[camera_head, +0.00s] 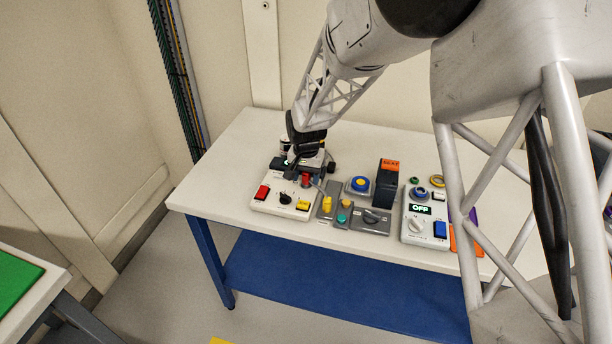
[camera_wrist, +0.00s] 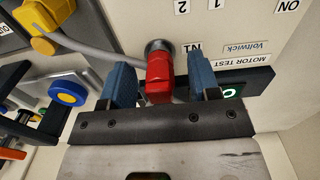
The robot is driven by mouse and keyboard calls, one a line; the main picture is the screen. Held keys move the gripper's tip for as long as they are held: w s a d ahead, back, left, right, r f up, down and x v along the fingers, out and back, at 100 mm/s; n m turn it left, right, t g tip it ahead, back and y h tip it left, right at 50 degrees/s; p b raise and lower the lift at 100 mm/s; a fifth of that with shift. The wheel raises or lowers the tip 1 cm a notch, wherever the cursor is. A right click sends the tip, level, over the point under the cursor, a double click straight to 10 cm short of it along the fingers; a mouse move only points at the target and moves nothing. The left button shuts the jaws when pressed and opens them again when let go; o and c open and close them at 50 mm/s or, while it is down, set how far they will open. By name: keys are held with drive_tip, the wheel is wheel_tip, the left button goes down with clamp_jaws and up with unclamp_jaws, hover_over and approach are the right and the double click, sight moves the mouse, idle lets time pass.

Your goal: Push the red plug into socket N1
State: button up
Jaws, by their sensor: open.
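The red plug (camera_wrist: 159,82) stands between my gripper's (camera_wrist: 162,78) two blue finger pads in the wrist view. The jaws are open, with a gap on each side of the plug. Socket N1 (camera_wrist: 156,46) is a grey ring on the white panel (camera_wrist: 228,28), beside the printed label N1. The plug's head lies right at this ring; I cannot tell how deep it sits. In the head view the red plug (camera_head: 306,179) shows just below my gripper (camera_head: 304,170) at the back of the white box (camera_head: 277,207).
A grey cable (camera_wrist: 95,52) runs from near the red plug to a yellow plug (camera_wrist: 38,20). In the head view, a dark box with an orange label (camera_head: 387,185) and an OFF display box (camera_head: 425,225) stand right. The table's left end is clear.

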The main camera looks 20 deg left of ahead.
drive_tip(key=shift+r, duration=0.1)
drive_tip(key=shift+r, duration=3.8)
drive_tip(key=shift+s+d+r, duration=0.1)
drive_tip(key=shift+d+r, duration=0.25)
drive_tip(key=shift+d, duration=0.05)
drive_tip(key=s+d+r, duration=0.4)
drive_tip(key=d+r, duration=0.1)
drive_tip(key=d, duration=0.3)
drive_tip(key=s+d+r+t, duration=0.1)
drive_tip(key=s+d+r, duration=0.4)
drive_tip(key=d, duration=0.3)
drive_tip(key=s+d+r, duration=0.4)
drive_tip(key=d+r, duration=0.1)
drive_tip(key=d, duration=0.3)
drive_tip(key=s+d, duration=0.7)
drive_tip(key=s, duration=0.4)
drive_tip(key=s+d+r+t, duration=0.1)
drive_tip(key=s+d, duration=0.6)
drive_tip(key=s, duration=0.3)
drive_tip(key=shift+s+r+t, duration=0.15)
drive_tip(key=shift+s+t, duration=0.15)
drive_tip(key=shift+s, duration=0.1)
